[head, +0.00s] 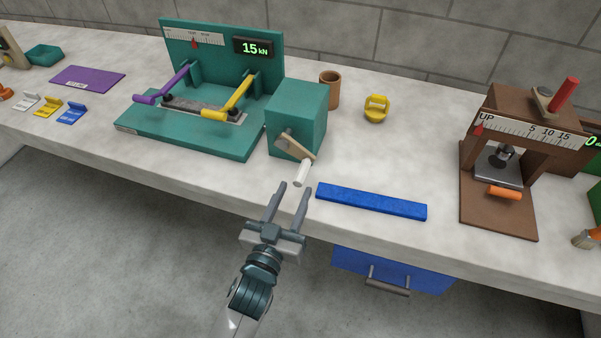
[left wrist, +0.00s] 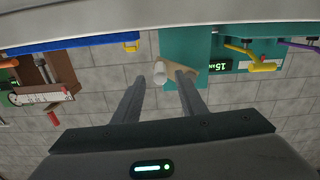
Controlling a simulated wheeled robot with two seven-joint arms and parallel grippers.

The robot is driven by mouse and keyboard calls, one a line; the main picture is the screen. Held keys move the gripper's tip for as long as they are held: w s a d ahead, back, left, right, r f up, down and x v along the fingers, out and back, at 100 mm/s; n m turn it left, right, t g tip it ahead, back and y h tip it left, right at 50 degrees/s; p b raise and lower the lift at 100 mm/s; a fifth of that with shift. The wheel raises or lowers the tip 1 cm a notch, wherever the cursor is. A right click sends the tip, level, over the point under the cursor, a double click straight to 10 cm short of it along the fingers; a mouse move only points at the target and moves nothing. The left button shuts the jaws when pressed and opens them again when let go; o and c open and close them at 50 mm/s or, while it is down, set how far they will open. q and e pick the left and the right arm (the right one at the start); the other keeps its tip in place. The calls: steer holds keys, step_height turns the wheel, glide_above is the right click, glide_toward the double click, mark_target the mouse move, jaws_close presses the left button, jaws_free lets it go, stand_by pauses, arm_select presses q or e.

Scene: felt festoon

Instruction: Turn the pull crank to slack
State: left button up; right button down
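The pull crank (head: 294,146) is a tan arm with a white handle (head: 301,174) on the front of a teal box. The box (head: 299,112) stands at the right end of the teal pull tester (head: 200,139), whose display (head: 253,46) reads 15 kN. My left gripper (head: 291,189) is open and empty, its fingertips just short of the white handle. In the left wrist view the white handle (left wrist: 159,73) shows beyond and between the open fingers (left wrist: 157,80). My right gripper is not in view.
A blue felt strip (head: 370,202) lies right of the crank near the bench edge. A brown press (head: 500,190) stands farther right. A yellow object (head: 376,108) and a brown cup (head: 330,90) stand behind. A blue drawer (head: 392,270) hangs below the bench.

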mark_target(301, 177)
arm_select(q)
steer(key=p+x, duration=0.1)
steer(key=x, duration=0.5)
jaws_close()
